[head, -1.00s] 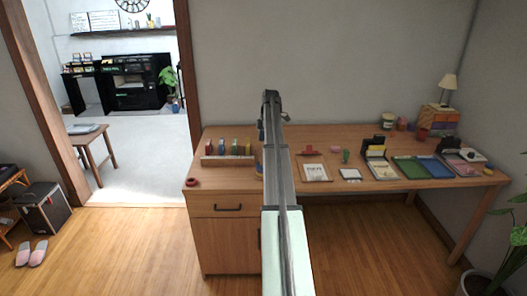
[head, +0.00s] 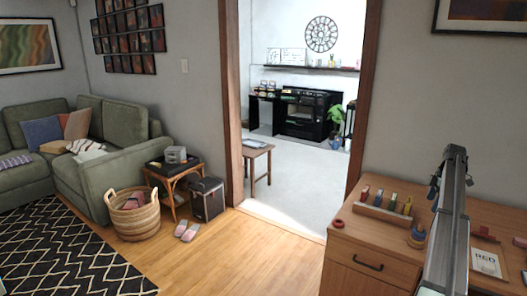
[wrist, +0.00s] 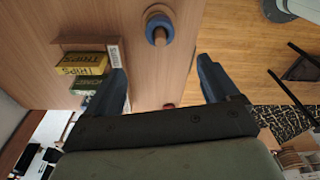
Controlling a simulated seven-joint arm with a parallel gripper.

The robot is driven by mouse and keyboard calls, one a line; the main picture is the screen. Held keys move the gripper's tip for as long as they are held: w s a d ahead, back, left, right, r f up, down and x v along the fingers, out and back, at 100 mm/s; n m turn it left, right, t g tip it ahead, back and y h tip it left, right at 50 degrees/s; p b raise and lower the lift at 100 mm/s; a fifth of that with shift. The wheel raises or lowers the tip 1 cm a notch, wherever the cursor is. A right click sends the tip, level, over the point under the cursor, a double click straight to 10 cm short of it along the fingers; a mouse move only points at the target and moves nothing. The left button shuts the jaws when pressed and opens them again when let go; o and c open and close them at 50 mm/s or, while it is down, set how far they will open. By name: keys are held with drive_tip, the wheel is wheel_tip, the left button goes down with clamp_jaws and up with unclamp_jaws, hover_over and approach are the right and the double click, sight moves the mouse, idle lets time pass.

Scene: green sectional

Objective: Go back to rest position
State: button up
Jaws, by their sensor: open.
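My gripper (wrist: 162,72) is open in the wrist view, with its two dark blue fingers apart and nothing between them. Below the fingers is the wooden desk top (wrist: 140,70). In the head view my arm reaches up at the right over the desk (head: 350,247), and the gripper end (head: 436,180) shows only small and edge-on.
A wooden rack (head: 385,213) with several coloured blocks, a red ring (head: 338,223) and a blue ring (head: 417,238) sit on the desk near my arm. A doorway opens left of the desk. A basket (head: 135,218), slippers (head: 187,231) and green sofa (head: 125,170) stand further left.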

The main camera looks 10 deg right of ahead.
drive_tip(key=s+a+f+m, duration=0.5)
drive_tip(key=a+f+m, duration=0.1)
drive_tip(key=a+f, duration=0.55)
drive_tip(key=s+a+f+m+h, duration=0.1)
drive_tip(key=s+a+f+m, duration=0.5)
drive_tip(key=a+f, duration=0.55)
drive_tip(key=s+a+f+m, duration=0.55)
drive_tip(key=a+f, duration=0.45)
drive_tip(key=f, duration=0.4)
drive_tip(key=s+a+f+n+g, duration=0.2)
drive_tip(key=s+a+f, duration=0.3)
drive_tip(key=s+a, duration=0.5)
drive_tip(key=s+a+f+n+g, duration=0.2)
drive_tip(key=s+a+f, duration=0.4)
drive_tip(key=s+a, duration=0.5)
drive_tip(key=s+a+f+n+g, duration=0.2)
drive_tip(key=s+a+f, duration=0.4)
drive_tip(key=s+a, duration=0.4)
drive_tip(key=shift+s+a+f+g, duration=0.25)
drive_tip(key=shift+a+g, duration=0.55)
drive_tip(key=shift+a, duration=0.25)
